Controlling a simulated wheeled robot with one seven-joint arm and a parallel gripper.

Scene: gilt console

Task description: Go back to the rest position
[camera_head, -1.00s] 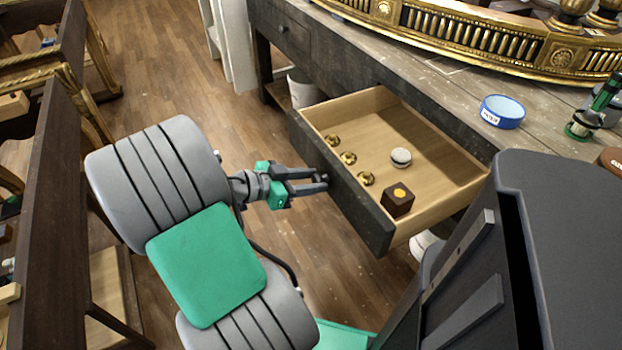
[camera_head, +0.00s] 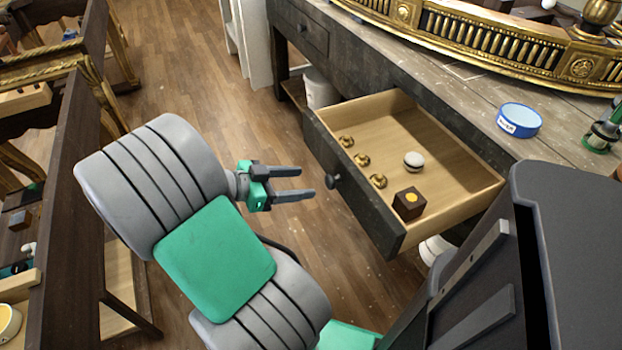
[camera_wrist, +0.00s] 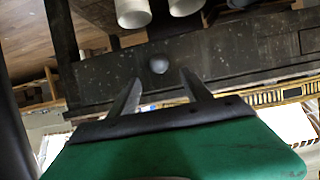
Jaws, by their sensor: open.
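My gripper (camera_head: 306,183) is open and empty, held over the floor to the left of the drawer (camera_head: 350,200). In the head view its fingertips are a short way apart from the drawer's dark round knob (camera_head: 332,181). The drawer is pulled out from the bench. In the wrist view the fingers (camera_wrist: 160,90) point toward the dark drawer front (camera_wrist: 215,62), and the knob (camera_wrist: 158,64) shows just beyond and between the fingertips.
The open drawer holds several brass knobs (camera_head: 361,160), a round whitish piece (camera_head: 413,160) and a dark block (camera_head: 409,203) with a yellow spot. A blue tape roll (camera_head: 519,120) sits on the workbench (camera_head: 440,85). Dark wooden furniture (camera_head: 62,220) stands at left. Floor between is clear.

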